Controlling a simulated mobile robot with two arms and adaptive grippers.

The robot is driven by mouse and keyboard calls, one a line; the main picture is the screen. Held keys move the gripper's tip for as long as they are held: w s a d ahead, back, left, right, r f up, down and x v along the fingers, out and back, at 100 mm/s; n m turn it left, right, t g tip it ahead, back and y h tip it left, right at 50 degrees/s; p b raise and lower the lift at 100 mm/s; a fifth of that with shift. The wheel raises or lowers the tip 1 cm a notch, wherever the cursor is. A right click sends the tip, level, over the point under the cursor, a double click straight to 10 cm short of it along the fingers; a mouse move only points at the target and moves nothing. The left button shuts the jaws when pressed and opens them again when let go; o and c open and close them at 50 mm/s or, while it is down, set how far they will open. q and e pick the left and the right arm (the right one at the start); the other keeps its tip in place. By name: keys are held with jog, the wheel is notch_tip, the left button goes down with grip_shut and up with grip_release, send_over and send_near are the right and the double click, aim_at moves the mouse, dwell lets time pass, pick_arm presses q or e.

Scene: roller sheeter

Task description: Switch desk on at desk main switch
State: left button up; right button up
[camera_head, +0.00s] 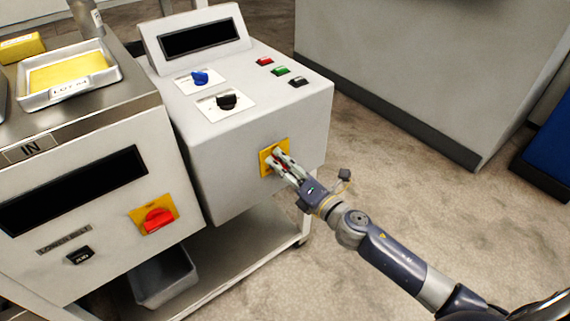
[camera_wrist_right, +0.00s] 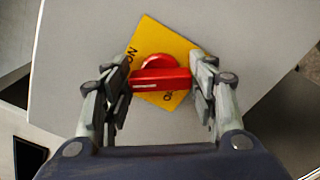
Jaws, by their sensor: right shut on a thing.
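The desk main switch is a red rotary handle (camera_wrist_right: 160,80) on a yellow plate (camera_head: 267,161) on the front of the white control desk (camera_head: 230,170). My right gripper (camera_head: 280,162) reaches it from the lower right and covers most of the handle in the head view. In the right wrist view the fingers (camera_wrist_right: 160,88) stand on both ends of the handle, shut on it. The plate looks tilted there, with "ON" at its left corner and partly hidden lettering at the lower right. The handle lies nearly level across that picture. My left gripper is not in view.
The desk top carries a dark display (camera_head: 202,38), a blue knob (camera_head: 200,78), a black knob (camera_head: 228,101) and red, green and black buttons. Left stands a machine with another red switch (camera_head: 157,219) and a tray (camera_head: 50,92).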

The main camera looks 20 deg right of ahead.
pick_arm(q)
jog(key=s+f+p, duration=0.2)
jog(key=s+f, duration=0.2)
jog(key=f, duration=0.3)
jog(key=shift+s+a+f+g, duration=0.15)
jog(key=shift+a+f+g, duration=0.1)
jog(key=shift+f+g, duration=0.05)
pick_arm(e)
jog(key=shift+f+m, duration=0.1)
jog(key=shift+m, duration=3.4)
jog(key=o, duration=1.1)
jog(key=shift+c, duration=0.2)
jog(key=v, duration=1.2)
